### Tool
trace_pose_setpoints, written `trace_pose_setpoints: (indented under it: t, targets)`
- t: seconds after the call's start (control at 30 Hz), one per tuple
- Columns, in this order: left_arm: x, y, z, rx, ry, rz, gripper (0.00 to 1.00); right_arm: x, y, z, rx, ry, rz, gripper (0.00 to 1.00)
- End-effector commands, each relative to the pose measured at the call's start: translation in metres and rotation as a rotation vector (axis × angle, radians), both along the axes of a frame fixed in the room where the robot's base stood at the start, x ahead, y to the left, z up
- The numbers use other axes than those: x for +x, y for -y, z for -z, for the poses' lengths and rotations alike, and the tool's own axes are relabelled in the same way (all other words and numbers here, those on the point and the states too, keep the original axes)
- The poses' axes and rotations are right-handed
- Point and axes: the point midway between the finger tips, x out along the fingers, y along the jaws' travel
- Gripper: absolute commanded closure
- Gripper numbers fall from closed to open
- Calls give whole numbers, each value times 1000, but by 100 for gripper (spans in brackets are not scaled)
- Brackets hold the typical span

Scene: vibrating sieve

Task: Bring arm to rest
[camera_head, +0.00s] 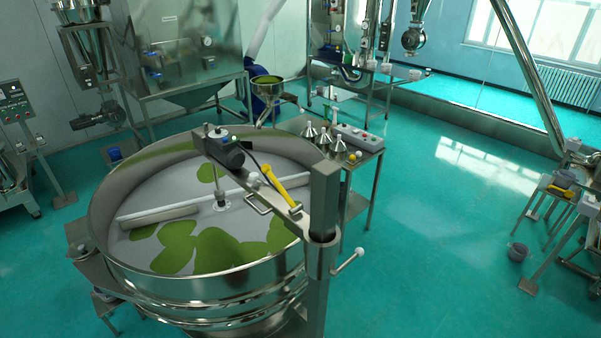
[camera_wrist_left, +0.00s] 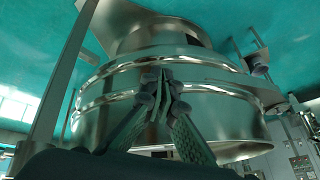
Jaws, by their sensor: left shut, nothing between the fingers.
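My left gripper (camera_wrist_left: 158,97) shows in the left wrist view, its two fingers closed together and empty. Behind it in that view is the round steel body of the sieve (camera_wrist_left: 215,105), with bright horizontal bands; I cannot tell the exact gap between fingers and sieve. In the head view the large round sieve (camera_head: 190,305) stands at left centre, holding patches of green material (camera_head: 215,250) on its pale surface. Neither of my grippers shows in the head view, and my right gripper is in no view.
A steel post (camera_head: 323,205) with a crossarm and a white-tipped handle (camera_head: 348,261) rises at the sieve's right edge. A small table (camera_head: 368,148) with funnels stands behind it. Another table (camera_head: 550,190) is at far right. Green floor (camera_head: 440,250) is open between.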

Motion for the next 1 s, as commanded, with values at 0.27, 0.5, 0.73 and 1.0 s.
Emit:
trace_pose_setpoints:
  t: [0.27, 0.5, 0.73, 1.0]
  targets:
    - [-80, -8, -8, -62, -101, -104, 100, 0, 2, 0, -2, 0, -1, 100]
    - [-121, -9, -5, -91, -161, -160, 100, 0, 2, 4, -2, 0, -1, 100]
    - [-109, -9, 53, -92, -175, -153, 100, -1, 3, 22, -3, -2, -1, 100]
    - [-102, -6, 145, -96, -203, -142, 100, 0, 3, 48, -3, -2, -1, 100]
